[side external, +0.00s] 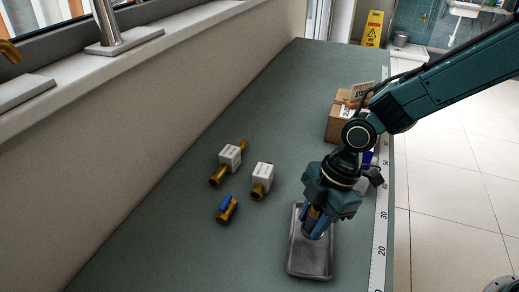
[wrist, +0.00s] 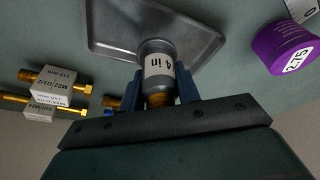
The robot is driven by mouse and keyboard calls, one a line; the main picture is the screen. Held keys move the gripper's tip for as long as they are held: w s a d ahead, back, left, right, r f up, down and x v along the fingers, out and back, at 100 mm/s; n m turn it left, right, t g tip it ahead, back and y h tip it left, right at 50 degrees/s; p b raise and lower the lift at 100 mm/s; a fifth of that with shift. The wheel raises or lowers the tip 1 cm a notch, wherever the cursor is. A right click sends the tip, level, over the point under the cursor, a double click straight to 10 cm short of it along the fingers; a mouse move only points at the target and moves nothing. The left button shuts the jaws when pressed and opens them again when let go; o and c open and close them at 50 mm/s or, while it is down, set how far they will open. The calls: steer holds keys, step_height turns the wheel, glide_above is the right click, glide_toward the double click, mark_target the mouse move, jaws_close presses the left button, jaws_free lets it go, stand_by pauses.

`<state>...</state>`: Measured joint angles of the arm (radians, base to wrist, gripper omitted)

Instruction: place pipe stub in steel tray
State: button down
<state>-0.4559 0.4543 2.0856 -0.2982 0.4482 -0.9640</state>
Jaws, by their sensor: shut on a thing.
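The pipe stub (wrist: 157,66) is a short grey cylinder with a white "4 in" label and a brass threaded end. My gripper (wrist: 159,88) is shut on it, with one blue finger on each side. The steel tray (side external: 325,268) is a shallow grey rectangle near the front right of the bench. In the side view my gripper (side external: 318,226) points down over the tray's far part, and its fingers mostly hide the stub. In the wrist view the stub's grey end overlaps the tray (wrist: 110,30). I cannot tell whether the stub touches the tray floor.
Left of the tray lie two white-labelled brass fittings (side external: 230,156) (side external: 262,175) and a blue-handled valve (side external: 227,209). A cardboard box (side external: 342,126) stands behind my gripper. A purple cylinder (wrist: 280,46) marked 2.75 stands beside the tray. A ruler strip (side external: 381,220) follows the bench's right edge.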

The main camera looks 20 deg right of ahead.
mark_target(311, 229)
steer(key=shift+f, duration=1.75)
steer(key=shift+f, duration=0.15)
steer(key=c, duration=1)
jaws_free()
steer(key=shift+v, duration=6.1)
